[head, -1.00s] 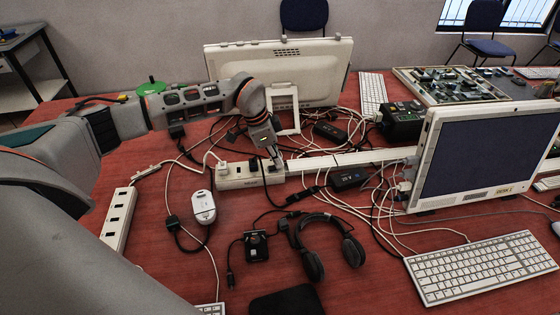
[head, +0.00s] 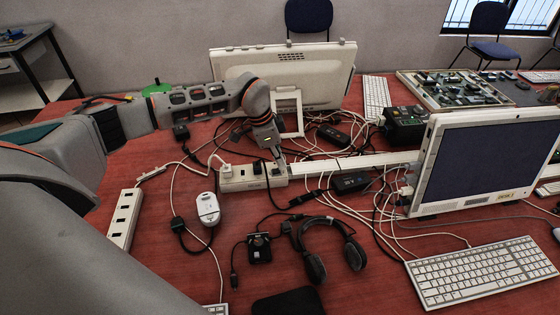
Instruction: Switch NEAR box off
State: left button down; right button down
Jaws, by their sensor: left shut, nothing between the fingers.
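A white power box (head: 240,184) with a row of sockets lies in the middle of the red table, with a white plug in its left part. A second white strip (head: 124,220) with dark sockets lies at the left near my arm. I cannot read which of them is marked NEAR. My left gripper (head: 279,166) points down at the right end of the middle box, shut and empty. Its tips are at or just above the box top; contact cannot be told, and they hide part of that end. My right gripper is out of view.
Tangled cables surround the middle box. Black headphones (head: 318,250), a white mouse-like device (head: 207,208) and a small black device (head: 259,248) lie in front. A monitor (head: 490,165) and keyboard (head: 482,272) stand right; another monitor (head: 335,75) stands behind. Bare table shows at centre left.

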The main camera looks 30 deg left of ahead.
pick_arm(q)
jog(key=v, duration=1.2)
